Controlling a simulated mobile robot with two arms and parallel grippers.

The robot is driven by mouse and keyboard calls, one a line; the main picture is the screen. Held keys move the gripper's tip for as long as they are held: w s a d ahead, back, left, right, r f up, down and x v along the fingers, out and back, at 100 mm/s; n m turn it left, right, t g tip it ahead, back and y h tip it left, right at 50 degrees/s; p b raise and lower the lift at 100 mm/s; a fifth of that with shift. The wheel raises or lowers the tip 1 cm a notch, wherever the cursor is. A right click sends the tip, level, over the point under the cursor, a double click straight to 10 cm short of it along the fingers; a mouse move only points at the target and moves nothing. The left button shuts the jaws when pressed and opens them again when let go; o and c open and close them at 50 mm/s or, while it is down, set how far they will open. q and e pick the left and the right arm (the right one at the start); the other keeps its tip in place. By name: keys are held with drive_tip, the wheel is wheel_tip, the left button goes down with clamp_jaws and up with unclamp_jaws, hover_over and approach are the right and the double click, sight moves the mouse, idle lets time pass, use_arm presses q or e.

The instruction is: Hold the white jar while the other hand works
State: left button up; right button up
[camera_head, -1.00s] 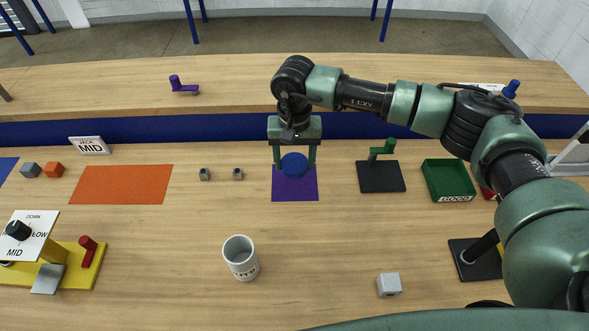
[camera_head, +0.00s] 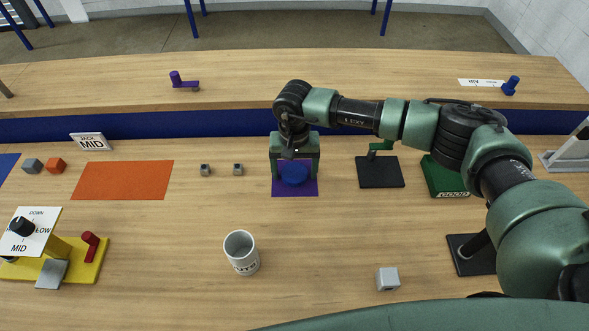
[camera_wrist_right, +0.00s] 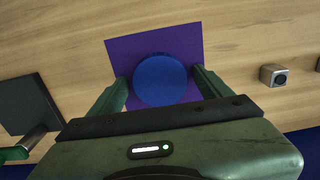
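A round blue top (camera_head: 293,174) sits over a purple mat (camera_head: 281,191) in the middle of the table. It also shows in the right wrist view (camera_wrist_right: 160,80). I see no white jar body; any body under the blue top is hidden. My right gripper (camera_head: 295,176) points down over the mat, with one finger on each side of the blue top. In the right wrist view its fingers (camera_wrist_right: 160,77) are apart, with a narrow gap between each finger and the blue top. My left gripper is not in view.
A white mug (camera_head: 241,254) stands in front, left of the mat. Two small grey blocks (camera_head: 205,169) lie left of the mat. A black base with a green crank (camera_head: 380,173) and a green GOOD bin (camera_head: 448,180) stand to the right. An orange mat (camera_head: 122,180) is clear.

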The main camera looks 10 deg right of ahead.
sight(294, 173)
drive_tip(key=shift+r, duration=0.15)
drive_tip(key=shift+r, duration=0.15)
wheel_tip(294, 173, up, 12)
drive_tip(key=b, duration=0.3)
